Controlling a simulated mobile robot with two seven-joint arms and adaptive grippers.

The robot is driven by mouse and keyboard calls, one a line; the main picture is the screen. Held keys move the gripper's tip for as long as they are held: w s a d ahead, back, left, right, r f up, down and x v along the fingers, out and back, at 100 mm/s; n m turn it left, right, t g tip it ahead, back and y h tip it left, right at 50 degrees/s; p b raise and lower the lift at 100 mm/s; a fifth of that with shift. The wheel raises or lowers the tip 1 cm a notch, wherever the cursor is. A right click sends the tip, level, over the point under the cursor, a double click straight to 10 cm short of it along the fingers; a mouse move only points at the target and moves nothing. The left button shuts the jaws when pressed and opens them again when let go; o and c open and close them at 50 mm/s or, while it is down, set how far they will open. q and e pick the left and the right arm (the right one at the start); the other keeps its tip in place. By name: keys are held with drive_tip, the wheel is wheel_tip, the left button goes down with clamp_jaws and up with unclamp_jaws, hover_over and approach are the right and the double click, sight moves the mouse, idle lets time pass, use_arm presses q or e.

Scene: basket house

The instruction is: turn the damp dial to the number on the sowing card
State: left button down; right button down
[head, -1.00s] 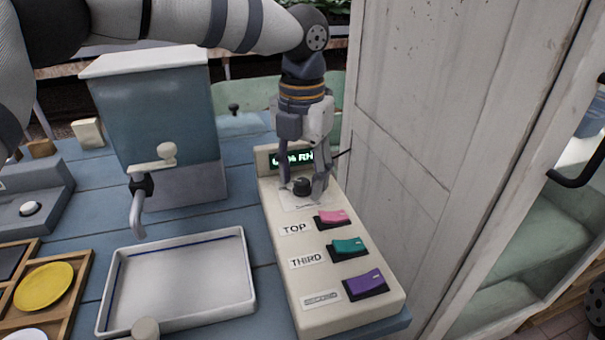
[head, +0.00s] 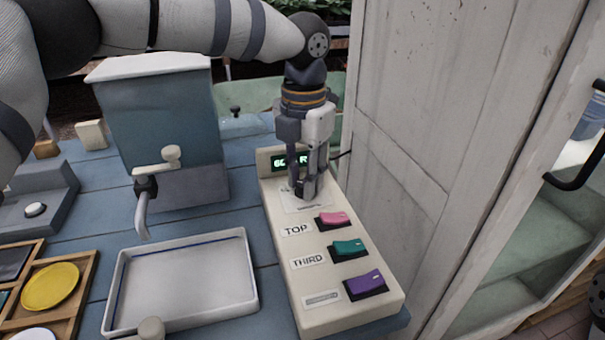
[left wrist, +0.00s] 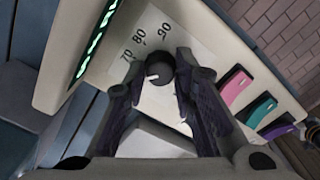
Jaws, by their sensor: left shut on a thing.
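The damp dial is a small round black knob with a white mark; it shows in the left wrist view (left wrist: 158,73), beside printed numbers including 70, 80 and 90. It sits on the cream control box (head: 350,300). My left gripper (head: 306,190) points straight down and is shut on the dial, a finger on each side. In the left wrist view the gripper (left wrist: 160,68) straddles the knob. The green-lit display (head: 290,161) behind the dial is partly hidden by my gripper; it seems to start with a 6. I see no sowing card.
Pink (head: 332,220), teal (head: 348,247) and purple (head: 366,284) switches line the box's front. A white cabinet door (head: 440,150) stands close on the right. A white tray (head: 180,285) and a blue tank with a tap (head: 160,115) are at left.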

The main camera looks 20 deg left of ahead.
use_arm(q)
drive_tip(key=m+p, duration=0.1)
drive_tip(key=m, duration=0.5)
idle(0.6)
drive_tip(key=c, duration=1.3)
unclamp_jaws()
wheel_tip(320, 180, up, 12)
drive_tip(key=shift+f, duration=0.1)
